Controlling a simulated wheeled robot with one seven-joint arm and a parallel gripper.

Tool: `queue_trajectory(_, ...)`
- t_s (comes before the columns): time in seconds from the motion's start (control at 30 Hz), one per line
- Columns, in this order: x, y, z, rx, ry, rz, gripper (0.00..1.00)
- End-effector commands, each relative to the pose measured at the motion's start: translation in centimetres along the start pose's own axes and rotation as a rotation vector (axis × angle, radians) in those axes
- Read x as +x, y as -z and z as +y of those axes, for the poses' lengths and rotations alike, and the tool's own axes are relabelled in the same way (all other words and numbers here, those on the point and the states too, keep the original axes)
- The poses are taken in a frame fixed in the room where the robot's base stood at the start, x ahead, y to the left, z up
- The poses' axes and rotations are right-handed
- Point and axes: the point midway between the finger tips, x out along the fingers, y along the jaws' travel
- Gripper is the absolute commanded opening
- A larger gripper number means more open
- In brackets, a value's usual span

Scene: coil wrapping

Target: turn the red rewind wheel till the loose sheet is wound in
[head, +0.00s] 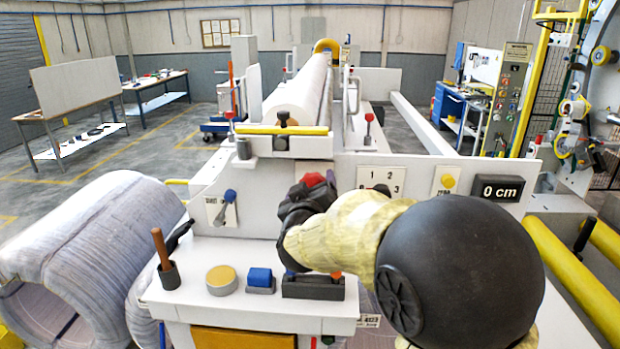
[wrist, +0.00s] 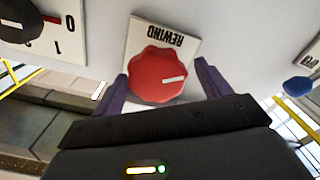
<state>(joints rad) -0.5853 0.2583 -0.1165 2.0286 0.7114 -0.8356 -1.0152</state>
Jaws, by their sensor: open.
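The red rewind wheel (wrist: 158,74) sits on a white plate marked REWIND, upside down in the wrist view. It has a scalloped rim and a white mark pointing to the right there. My gripper (wrist: 162,82) is open, with one dark finger on each side of the wheel; I cannot tell whether they touch it. In the head view a bit of the red wheel (head: 313,180) shows above my gripper (head: 300,205), and my arm hides the rest. A long white roll (head: 298,92) lies on the machine behind. I cannot make out the loose sheet's end.
A black display (head: 497,188) reads 0 cm, beside a yellow button (head: 448,181). A blue-knobbed lever (head: 228,199) is left of the wheel. The shelf below holds a tape roll (head: 221,280) and a brown-handled tool (head: 163,255). Large wrapped coils (head: 85,230) stand at left.

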Motion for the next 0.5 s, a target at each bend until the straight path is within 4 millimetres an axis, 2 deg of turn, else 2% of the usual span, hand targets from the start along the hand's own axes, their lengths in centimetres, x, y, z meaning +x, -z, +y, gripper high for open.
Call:
queue_trajectory(0.1,0.86,0.00,0.19,0.001,-0.003,-0.001,0.77)
queue_trajectory(0.37,1.01,-0.15,0.21,0.001,-0.004,-0.001,0.77)
queue_trajectory(0.4,1.00,-0.14,0.20,0.001,-0.003,-0.001,0.75)
queue_trajectory(0.5,0.98,-0.12,0.18,0.001,-0.003,-0.001,0.55)
